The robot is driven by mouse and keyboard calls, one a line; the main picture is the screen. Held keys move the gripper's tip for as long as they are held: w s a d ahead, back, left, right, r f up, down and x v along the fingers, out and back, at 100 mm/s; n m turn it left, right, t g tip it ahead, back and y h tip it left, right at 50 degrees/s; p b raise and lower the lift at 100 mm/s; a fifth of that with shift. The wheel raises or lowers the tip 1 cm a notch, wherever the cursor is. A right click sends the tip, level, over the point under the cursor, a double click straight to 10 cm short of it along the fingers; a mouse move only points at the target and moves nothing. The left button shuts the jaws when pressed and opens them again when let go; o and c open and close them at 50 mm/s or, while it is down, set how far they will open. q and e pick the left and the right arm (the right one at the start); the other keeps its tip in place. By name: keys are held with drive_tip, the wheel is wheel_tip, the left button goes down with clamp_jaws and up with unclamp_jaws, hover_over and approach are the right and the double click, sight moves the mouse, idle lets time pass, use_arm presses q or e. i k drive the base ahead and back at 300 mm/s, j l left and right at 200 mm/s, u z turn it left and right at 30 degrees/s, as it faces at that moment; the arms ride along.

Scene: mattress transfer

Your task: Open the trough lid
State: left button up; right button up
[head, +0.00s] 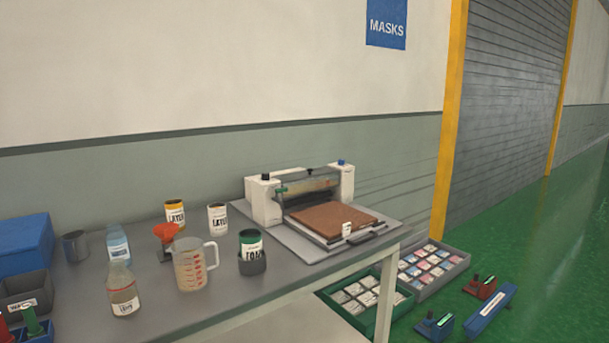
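A white machine (263,202) with two upright end housings stands near the right end of the grey table (205,313). A dark, glassy panel (308,190) spans between its housings, with a small black knob above it and a green handle at its left. A flat brown slab (331,217) lies on the machine's bed in front of the panel. I cannot tell which part is the trough lid, or whether it is open. Neither of my grippers is in view.
A measuring jug (192,265), a red funnel (166,234), bottles and labelled cans stand left of the machine. A blue bin (24,246) is at far left. On the green floor are a green crate (383,312), a grey crate (453,264) and tools.

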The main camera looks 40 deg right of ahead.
sight(288, 177)
drive_tip(key=i+l+z, duration=0.15)
drive_tip(key=l, duration=0.3)
drive_tip(key=l+z, duration=0.15)
drive_tip(key=l, duration=0.3)
drive_tip(key=i+l+z, duration=0.15)
drive_tip(key=l, duration=0.25)
drive_tip(key=i+l+z, duration=0.15)
drive_tip(key=l, duration=0.25)
drive_tip(key=i+l+z, duration=0.1)
drive_tip(key=l, duration=0.25)
drive_tip(key=i+l+z, duration=0.15)
drive_tip(key=l, duration=0.25)
drive_tip(key=i, duration=0.1)
